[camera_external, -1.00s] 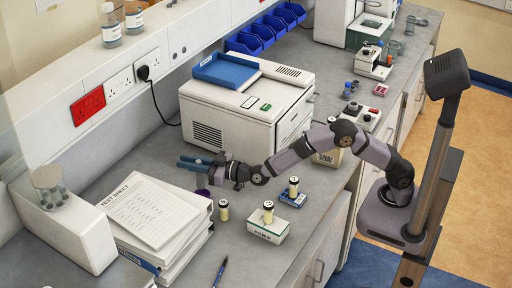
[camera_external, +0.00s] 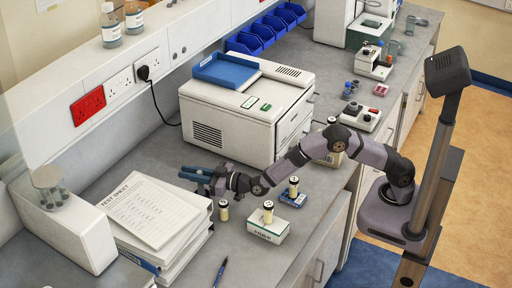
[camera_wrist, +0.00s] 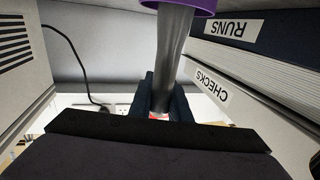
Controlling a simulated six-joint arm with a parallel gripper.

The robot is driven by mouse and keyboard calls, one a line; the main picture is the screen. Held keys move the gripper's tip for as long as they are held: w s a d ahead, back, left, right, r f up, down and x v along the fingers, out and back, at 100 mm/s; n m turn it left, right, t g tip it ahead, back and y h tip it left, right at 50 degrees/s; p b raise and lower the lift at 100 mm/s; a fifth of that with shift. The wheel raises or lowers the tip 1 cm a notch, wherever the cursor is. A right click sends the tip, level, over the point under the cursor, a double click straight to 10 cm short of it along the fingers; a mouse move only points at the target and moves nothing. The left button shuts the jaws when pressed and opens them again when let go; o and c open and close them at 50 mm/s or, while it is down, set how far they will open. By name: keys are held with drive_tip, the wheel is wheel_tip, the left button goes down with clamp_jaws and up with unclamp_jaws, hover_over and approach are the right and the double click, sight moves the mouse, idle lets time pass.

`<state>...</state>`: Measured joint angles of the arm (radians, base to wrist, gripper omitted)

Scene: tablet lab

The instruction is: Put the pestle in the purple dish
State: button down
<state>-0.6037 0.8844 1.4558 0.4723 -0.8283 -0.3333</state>
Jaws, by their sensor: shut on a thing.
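My gripper (camera_external: 195,174) is low over the bench, between the white machine and the paper stack. In the wrist view my gripper (camera_wrist: 164,95) is shut on the grey pestle (camera_wrist: 173,48), whose shaft runs between the two dark fingers. The purple dish (camera_wrist: 190,6) shows only in part at the top edge of the wrist view. The pestle's far end meets the dish's outline there; I cannot tell whether it is inside or just in front. In the external view the dish is hidden behind my gripper, and I cannot make out the pestle.
The stack of binders and papers (camera_external: 150,215) is close to my gripper. The white machine (camera_external: 235,120) stands behind. A pen (camera_external: 220,271) lies in front.

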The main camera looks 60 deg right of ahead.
drive_tip(key=shift+f, duration=0.15)
drive_tip(key=c, duration=1.7)
unclamp_jaws()
drive_tip(key=shift+o, duration=0.2)
drive_tip(key=shift+r, duration=0.2)
drive_tip(key=shift+s, duration=0.1)
drive_tip(key=b+v, duration=0.2)
drive_tip(key=v, duration=0.9)
drive_tip(key=shift+s+b, duration=0.3)
drive_tip(key=shift+s, duration=0.1)
drive_tip(key=shift+d+r, duration=0.1)
drive_tip(key=shift+d, duration=0.05)
